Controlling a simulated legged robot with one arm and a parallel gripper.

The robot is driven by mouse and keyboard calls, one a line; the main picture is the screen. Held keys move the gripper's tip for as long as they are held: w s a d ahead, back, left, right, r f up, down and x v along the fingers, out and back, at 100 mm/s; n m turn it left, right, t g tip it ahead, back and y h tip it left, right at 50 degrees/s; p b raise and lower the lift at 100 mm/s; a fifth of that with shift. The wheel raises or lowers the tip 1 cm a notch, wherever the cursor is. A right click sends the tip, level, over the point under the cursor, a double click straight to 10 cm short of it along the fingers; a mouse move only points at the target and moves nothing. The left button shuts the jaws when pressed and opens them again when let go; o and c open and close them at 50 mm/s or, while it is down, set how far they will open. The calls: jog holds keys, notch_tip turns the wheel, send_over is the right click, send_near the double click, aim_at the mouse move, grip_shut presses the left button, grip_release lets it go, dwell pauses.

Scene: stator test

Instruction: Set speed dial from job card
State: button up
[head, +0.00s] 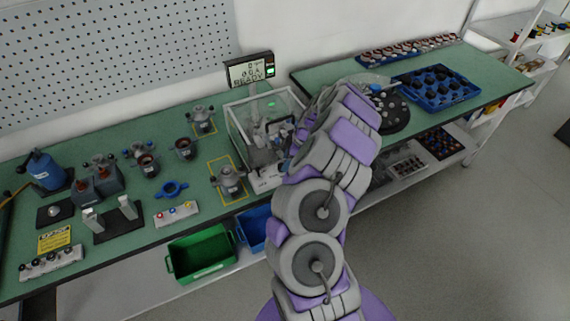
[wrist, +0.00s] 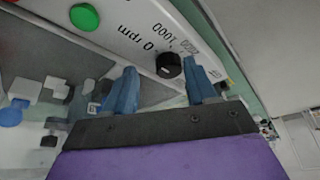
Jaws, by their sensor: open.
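The black speed dial (wrist: 169,66) is on a pale panel (wrist: 135,25) in the wrist view, with printed marks "0 rpm", "1,000" and a partly hidden higher number. My gripper (wrist: 160,88) is open. Its two blue fingers stand on either side of the dial in the picture, and I cannot tell whether they touch it. A green button (wrist: 85,17) is on the same panel. In the head view, the clear-walled test station (head: 238,125) stands mid-bench, with my arm reaching over its right side and hiding my gripper and the dial. I cannot identify the job card with certainty.
A display (head: 250,71) reading "READY" stands behind the station. Several stators and tools lie on the green bench (head: 130,240) to the left. A yellow card (head: 54,238) lies at the left front. A blue tray (head: 436,88) is at the right. Green bin (head: 201,254) sits below.

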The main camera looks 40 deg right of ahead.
aim_at(280, 167)
jog(key=shift+s+d+f, duration=0.1)
jog(key=shift+f, duration=0.6)
jog(key=shift+w+a, duration=0.2)
jog(key=shift+a, duration=0.35)
jog(key=shift+w+a, duration=0.15)
jog(key=shift+a, duration=0.4)
jog(key=shift+a+r, duration=0.2)
jog(key=shift+a, duration=0.2)
jog(key=shift+s+d+f, duration=0.1)
jog(key=shift+s+d, duration=0.05)
jog(key=shift+d, duration=0.8)
jog(key=c, duration=0.6)
jog(key=shift+a, duration=0.1)
jog(key=shift+c, duration=0.5)
jog(key=shift+a, duration=0.3)
jog(key=shift+c, duration=0.3)
jog(key=shift+d, duration=0.15)
